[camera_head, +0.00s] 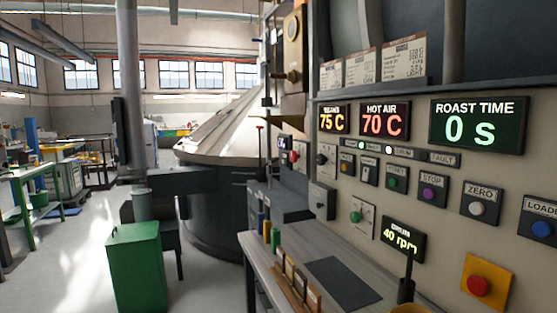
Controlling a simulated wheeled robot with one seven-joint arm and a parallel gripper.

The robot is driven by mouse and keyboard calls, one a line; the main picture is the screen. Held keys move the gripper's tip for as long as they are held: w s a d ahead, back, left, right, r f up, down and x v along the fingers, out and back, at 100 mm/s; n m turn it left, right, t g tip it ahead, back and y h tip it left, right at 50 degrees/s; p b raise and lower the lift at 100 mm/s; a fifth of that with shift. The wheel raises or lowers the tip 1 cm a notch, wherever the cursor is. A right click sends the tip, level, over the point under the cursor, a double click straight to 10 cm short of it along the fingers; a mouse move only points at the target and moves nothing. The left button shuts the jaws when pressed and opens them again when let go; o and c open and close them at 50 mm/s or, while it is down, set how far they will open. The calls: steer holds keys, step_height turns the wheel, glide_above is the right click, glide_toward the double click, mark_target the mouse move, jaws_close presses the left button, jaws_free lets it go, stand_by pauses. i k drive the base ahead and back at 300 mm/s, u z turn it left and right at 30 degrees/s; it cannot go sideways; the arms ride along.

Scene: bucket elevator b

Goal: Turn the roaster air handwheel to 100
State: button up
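No handwheel marked as roaster air can be made out in the head view. The roaster control panel (455,172) fills the right side. Its displays read 75 C on the beans display (333,119), 70 C on the hot air display (385,121) and 0 s on the roast time display (473,125). A drum display (402,240) reads 40 rpm. A small red knob (293,156) shows at the panel's left edge, too small to tell what it is. My gripper is not in view.
A grey bench (255,245) runs below the panel, with a dark mat (342,279) on it. A red emergency button (487,284) is at lower right. A green bin (136,270) stands left of centre, before a large dark cone-topped vessel (215,205). Floor (75,265) at left is open.

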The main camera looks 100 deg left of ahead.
mark_target(294, 157)
steer(key=z, duration=0.05)
steer(key=k, duration=1.7)
steer(key=u, duration=2.45)
steer(key=i, duration=1.65)
steer(key=u, duration=0.3)
steer(key=k, duration=0.75)
steer(key=u, duration=0.3)
